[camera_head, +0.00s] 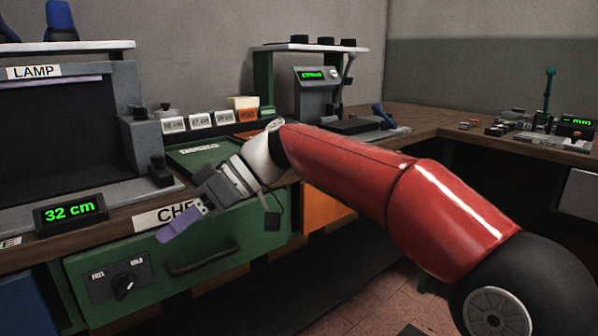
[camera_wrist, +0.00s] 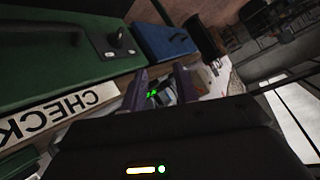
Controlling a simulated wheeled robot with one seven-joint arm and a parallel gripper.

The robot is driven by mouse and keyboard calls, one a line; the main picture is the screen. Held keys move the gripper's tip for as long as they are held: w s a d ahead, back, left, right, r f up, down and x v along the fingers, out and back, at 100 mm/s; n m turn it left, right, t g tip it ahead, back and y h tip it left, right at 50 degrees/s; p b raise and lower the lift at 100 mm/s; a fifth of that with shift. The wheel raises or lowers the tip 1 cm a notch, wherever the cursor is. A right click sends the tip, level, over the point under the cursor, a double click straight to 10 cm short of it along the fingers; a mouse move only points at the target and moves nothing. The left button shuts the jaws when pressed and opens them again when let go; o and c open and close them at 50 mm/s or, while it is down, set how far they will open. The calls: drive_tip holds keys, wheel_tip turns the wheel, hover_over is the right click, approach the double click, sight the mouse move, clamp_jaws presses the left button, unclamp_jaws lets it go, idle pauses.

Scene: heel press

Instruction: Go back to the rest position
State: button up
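In the wrist view my gripper (camera_wrist: 160,83) shows two purple fingers standing apart. No held object shows between them; a green-lit display (camera_wrist: 153,93) shows beyond the gap. The gripper is open and empty. No marker of a rest position shows.
The green drawer (camera_head: 130,270) with its handle (camera_head: 203,257) and knob is close behind my gripper. A 32 cm display (camera_head: 70,212) and the LAMP cabinet (camera_head: 60,125) stand at left. An orange drawer (camera_head: 325,205) is beside my arm. Open floor (camera_head: 360,305) lies below.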

drive_tip(key=s+d+f+m+t+h, duration=0.3)
drive_tip(key=d+f+m+t+h, duration=0.4)
drive_tip(key=d+f, duration=0.45)
drive_tip(key=s+d+f+m+t+h, duration=0.1)
drive_tip(key=s+d+f+m, duration=0.1)
drive_tip(key=d, duration=0.5)
drive_tip(key=s+d+f+m+t+h, duration=0.1)
drive_tip(key=s+d+f+m, duration=0.2)
drive_tip(key=s+d+m, duration=0.2)
drive_tip(key=s+d+f+m+t+h, duration=0.1)
drive_tip(key=s+d+f+m, duration=0.1)
drive_tip(key=d, duration=0.8)
drive_tip(key=shift+s+f+m+h, duration=0.4)
drive_tip(key=shift+s+m, duration=0.25)
drive_tip(key=shift+m, duration=0.25)
